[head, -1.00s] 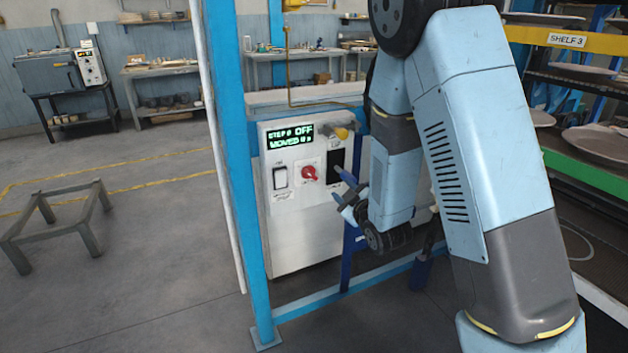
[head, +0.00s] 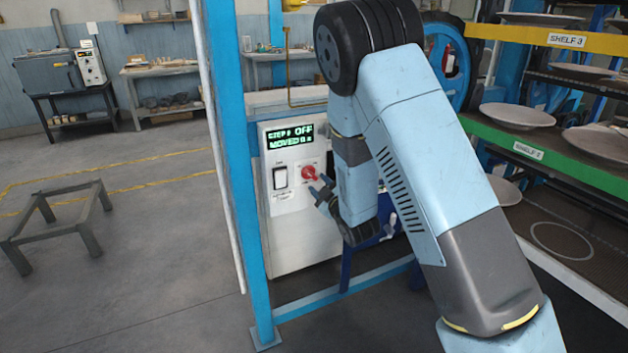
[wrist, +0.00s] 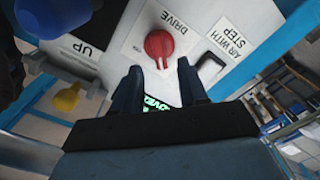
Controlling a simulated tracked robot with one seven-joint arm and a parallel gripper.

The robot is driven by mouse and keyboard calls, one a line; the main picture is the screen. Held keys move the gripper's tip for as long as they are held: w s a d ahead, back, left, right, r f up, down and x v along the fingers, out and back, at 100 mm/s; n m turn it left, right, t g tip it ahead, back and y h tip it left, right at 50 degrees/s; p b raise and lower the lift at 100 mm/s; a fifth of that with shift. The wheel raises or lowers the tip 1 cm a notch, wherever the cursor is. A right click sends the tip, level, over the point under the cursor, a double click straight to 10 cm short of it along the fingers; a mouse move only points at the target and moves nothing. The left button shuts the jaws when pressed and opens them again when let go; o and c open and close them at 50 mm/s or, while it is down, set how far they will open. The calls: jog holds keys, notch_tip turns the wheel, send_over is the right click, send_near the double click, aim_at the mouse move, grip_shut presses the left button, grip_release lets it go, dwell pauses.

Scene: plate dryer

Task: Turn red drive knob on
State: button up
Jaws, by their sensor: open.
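The red drive knob (head: 311,173) is on the front of a white control box (head: 300,232), on a small plate. In the wrist view the red knob (wrist: 159,45) sits beside the label DRIVE, just beyond and between my fingertips. My gripper (head: 322,188) is open and empty, close to the knob at its lower right. In the wrist view my gripper (wrist: 160,75) shows its two dark fingers apart, short of the knob. I cannot tell whether a finger touches it.
A black rocker switch (head: 280,177) is left of the knob. A yellow knob (wrist: 67,99) and a blue part (wrist: 52,17) show in the wrist view. A blue post (head: 237,150) stands left of the box. Shelves with plates (head: 517,115) are at right.

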aim_at(312, 177)
jog(key=shift+x, duration=2.4)
grip_shut()
